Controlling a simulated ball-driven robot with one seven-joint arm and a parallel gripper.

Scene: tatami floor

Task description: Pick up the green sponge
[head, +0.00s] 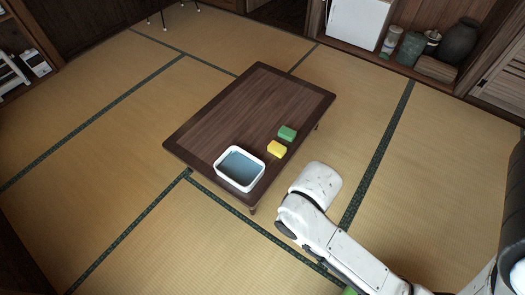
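A green sponge (287,133) lies on the low dark wooden table (230,105), near its right edge. A yellow sponge (277,149) lies just in front of it, close to it. A white rectangular basin (220,181) with blue-grey contents stands at the table's near corner, left of the yellow sponge. My white arm reaches in from the lower right, and its rounded joint is on the floor side of the table, right of the sponges. I cannot make out gripper fingers in this view. A small green patch shows at the bottom edge beside my arm, too cut off to identify.
Tatami floor (110,175) with dark green borders lies open around the table. At the back right, a shelf holds a dark vase (459,41) and several jars beside a white panel (356,22). A pale object (36,62) stands at the far left.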

